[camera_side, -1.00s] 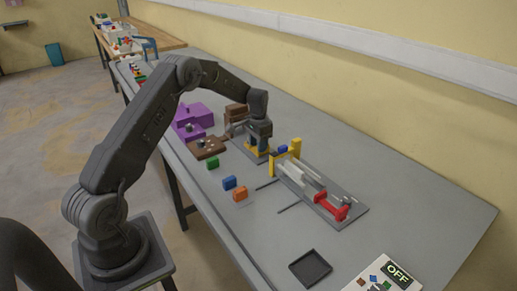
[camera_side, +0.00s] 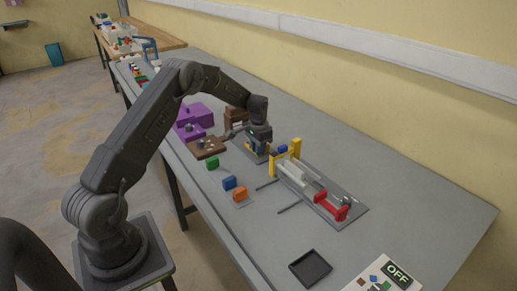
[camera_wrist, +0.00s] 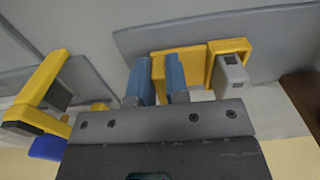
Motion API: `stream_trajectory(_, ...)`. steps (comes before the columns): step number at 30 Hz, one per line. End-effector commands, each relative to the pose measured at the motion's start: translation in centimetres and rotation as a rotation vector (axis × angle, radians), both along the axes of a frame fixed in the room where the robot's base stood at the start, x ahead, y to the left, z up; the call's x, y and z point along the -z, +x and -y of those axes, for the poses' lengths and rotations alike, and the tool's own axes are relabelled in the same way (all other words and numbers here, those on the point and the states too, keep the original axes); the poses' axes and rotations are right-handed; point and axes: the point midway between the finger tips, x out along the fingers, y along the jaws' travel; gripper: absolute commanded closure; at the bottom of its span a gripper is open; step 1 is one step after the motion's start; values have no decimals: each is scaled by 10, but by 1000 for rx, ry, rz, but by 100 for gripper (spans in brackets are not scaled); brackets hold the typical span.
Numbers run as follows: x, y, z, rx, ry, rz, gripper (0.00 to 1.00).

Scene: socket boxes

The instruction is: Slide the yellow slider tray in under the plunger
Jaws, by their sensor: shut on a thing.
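The yellow slider tray (camera_wrist: 190,66) shows in the wrist view as a flat yellow piece on a grey base plate (camera_wrist: 270,28). My gripper (camera_wrist: 160,72) is shut on it, with one blue finger on each side of its left part. A yellow frame (camera_wrist: 238,47) with a grey block (camera_wrist: 231,75), which looks like the plunger, stands at the tray's right end. I cannot tell how far the tray reaches under it. In the side view my gripper (camera_side: 260,147) is low over this fixture and hides most of the tray.
Brown and purple fixtures are at the left. Green, blue and orange blocks (camera_side: 239,195) lie in front. A black tray (camera_side: 310,268) is nearer.

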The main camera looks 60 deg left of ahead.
Motion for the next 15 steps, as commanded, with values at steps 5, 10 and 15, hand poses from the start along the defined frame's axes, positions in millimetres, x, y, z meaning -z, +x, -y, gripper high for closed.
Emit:
stream_trajectory(5,0,0,0,0,0,0,100)
stream_trajectory(10,0,0,-3,-1,0,0,100)
stream_trajectory(15,0,1,-35,-5,2,3,100)
